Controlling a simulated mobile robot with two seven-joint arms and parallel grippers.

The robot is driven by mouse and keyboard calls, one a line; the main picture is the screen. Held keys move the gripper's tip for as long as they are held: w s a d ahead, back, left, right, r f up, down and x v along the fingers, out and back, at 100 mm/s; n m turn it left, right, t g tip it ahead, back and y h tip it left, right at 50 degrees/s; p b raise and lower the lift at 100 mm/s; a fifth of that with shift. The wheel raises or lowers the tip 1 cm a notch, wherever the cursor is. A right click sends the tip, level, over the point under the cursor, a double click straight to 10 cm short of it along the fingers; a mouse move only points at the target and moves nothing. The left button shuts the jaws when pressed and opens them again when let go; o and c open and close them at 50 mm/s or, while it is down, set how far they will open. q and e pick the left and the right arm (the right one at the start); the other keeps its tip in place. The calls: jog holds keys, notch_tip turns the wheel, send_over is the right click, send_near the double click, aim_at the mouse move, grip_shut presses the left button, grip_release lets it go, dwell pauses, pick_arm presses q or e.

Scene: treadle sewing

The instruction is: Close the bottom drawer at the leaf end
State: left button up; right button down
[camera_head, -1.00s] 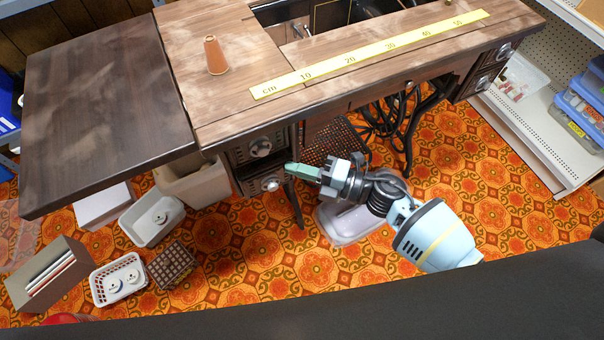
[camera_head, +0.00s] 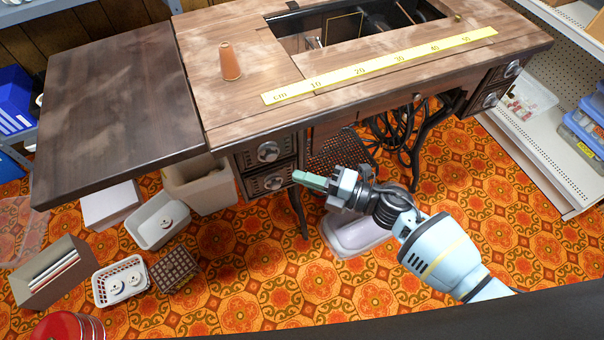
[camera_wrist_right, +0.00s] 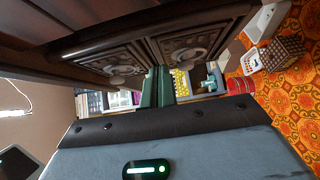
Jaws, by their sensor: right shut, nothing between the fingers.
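The treadle sewing table has a dark wooden leaf (camera_head: 110,105) at its left end. Under the table beside the leaf are two stacked drawers with round metal knobs. The bottom drawer (camera_head: 258,185) looks level with the top drawer (camera_head: 250,157), with no open inside showing. In the right wrist view the bottom drawer front (camera_wrist_right: 205,38) and the top drawer front (camera_wrist_right: 105,58) lie in line. My right gripper (camera_head: 298,177) has green fingers, shut and empty. It is just right of the bottom drawer's knob; I cannot tell whether it touches the drawer front. My left gripper is out of view.
An orange cone (camera_head: 231,62) and a yellow ruler (camera_head: 380,66) lie on the tabletop. A beige bin (camera_head: 205,188) stands under the leaf beside the drawers. Baskets and boxes stand on the floor at left. A white tub (camera_head: 352,236) is below my right arm. Patterned floor in front is clear.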

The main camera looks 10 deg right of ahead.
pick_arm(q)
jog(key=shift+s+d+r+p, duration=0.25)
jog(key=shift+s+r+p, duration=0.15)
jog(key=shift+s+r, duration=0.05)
pick_arm(e)
jog(key=v, duration=1.1)
jog(key=shift+s+a, duration=0.2)
jog(key=shift+s, duration=0.15)
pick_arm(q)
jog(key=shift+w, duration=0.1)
